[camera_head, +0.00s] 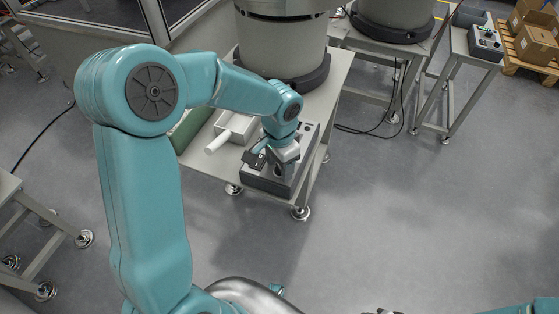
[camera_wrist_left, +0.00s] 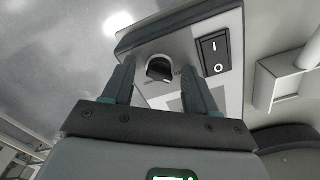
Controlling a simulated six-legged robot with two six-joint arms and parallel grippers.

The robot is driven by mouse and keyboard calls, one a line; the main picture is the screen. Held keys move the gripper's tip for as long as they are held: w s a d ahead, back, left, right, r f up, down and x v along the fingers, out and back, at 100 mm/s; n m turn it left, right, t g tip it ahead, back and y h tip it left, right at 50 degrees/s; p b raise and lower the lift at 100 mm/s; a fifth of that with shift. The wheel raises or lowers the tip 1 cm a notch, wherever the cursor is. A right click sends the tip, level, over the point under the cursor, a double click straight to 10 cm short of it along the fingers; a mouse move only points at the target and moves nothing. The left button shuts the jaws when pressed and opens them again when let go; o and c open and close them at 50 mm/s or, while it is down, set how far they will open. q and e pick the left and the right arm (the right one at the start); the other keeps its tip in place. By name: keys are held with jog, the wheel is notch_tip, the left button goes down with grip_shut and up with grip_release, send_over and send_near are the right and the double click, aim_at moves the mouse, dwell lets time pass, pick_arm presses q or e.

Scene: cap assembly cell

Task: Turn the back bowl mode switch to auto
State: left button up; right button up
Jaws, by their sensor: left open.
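The control box (camera_head: 255,181) stands at the front of the bowl's table, largely covered by my left gripper. In the left wrist view its panel (camera_wrist_left: 225,25) carries a round black knob (camera_wrist_left: 159,69), the mode switch, and a black rocker switch (camera_wrist_left: 214,56) marked I and O. My left gripper (camera_head: 280,163) is over the box. In the wrist view its two fingers are apart, with the knob showing between them; I cannot tell whether they touch it. The knob's setting and any labels are unreadable. Only a sliver of my right arm (camera_head: 528,308) shows at the bottom right.
The large grey bowl feeder (camera_head: 284,45) stands behind the box. A pale tray (camera_head: 234,127) and a white cylinder (camera_head: 218,142) lie left of the box. Another control box (camera_head: 486,42) is on a stand at the far right. The floor (camera_head: 430,210) at right is clear.

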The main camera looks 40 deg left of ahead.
pick_arm(q)
notch_tip(320, 180, up, 16)
jog(key=p, duration=0.2)
jog(key=shift+r, duration=0.2)
pick_arm(e)
notch_tip(320, 180, up, 2)
jog(key=shift+r, duration=0.1)
